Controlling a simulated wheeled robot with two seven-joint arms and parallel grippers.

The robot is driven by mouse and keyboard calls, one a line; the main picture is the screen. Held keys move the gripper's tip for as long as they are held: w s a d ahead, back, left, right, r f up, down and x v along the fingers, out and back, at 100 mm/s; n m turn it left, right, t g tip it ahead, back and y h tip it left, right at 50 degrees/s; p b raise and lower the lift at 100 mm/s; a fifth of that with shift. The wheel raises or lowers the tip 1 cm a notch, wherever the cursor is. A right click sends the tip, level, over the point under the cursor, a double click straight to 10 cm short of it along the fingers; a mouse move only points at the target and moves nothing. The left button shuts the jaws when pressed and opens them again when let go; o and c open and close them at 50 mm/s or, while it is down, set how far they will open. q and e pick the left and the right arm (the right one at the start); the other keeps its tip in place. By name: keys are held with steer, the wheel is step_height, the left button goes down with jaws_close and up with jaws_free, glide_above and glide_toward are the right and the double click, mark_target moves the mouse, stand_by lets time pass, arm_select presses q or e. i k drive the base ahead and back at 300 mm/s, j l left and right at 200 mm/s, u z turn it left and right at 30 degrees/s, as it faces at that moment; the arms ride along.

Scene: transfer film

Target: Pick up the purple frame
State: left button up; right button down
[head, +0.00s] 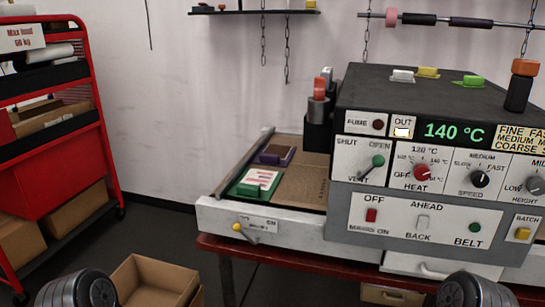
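The purple frame (274,162) lies flat on the brown belt (303,188) at the left end of the machine. Its inside looks dark brownish. A green frame (240,188) with a white and red piece on it lies just in front of it, nearer to me. Neither of my grippers shows in the head view; only dark rounded parts of my arms show at the bottom left and bottom right edges.
The machine (430,160) with its control panel and 140 °C display stands to the right of the frames. A grey side rail (243,163) borders the belt. A red shelf cart (50,175) stands left, an open cardboard box (150,283) on the floor.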

mark_target(275, 151)
steer(key=u, duration=1.95)
steer(key=i+u, duration=0.25)
steer(key=i, duration=0.75)
steer(key=i+l+u, duration=0.1)
steer(key=i+u, duration=0.15)
steer(key=i, duration=0.7)
steer(key=i+z, duration=0.4)
steer(key=i, duration=0.15)
steer(key=i+z, duration=0.4)
steer(key=i, duration=0.2)
steer(key=i+j+z, duration=0.4)
steer(key=i+l+z, duration=0.25)
steer(key=z, duration=0.25)
steer(key=i+z, duration=0.8)
steer(key=z, duration=0.15)
steer(key=i+j+z, duration=0.15)
steer(key=i+z, duration=0.2)
steer(key=z, duration=0.15)
steer(key=i+l, duration=0.1)
steer(key=i, duration=1.7)
steer(key=u, duration=0.05)
